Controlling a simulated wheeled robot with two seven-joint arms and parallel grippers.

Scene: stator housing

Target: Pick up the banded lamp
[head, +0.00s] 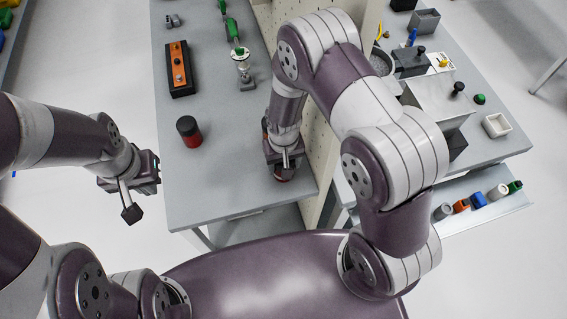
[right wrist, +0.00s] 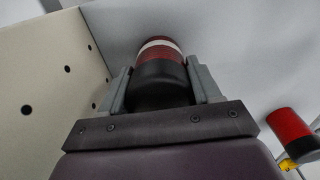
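The banded lamp (right wrist: 160,52) is red with a pale band and a black part nearest my palm. My right gripper (right wrist: 160,85) has a finger on each side of the black part, with little or no gap showing. I cannot tell whether the fingers press on it. In the head view my right gripper (head: 283,158) points down at the bench, and some of the lamp's red (head: 285,174) shows under it; the rest is hidden. My left gripper (head: 130,200) hangs off the bench's left side, away from the lamp; its opening is unclear.
A black-and-red cylinder (head: 189,132) stands to the left on the grey bench (head: 220,190). It also shows in the right wrist view (right wrist: 290,132). A perforated panel (head: 312,150) rises close on the right of my right gripper. An orange-and-black box (head: 180,70) lies farther back.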

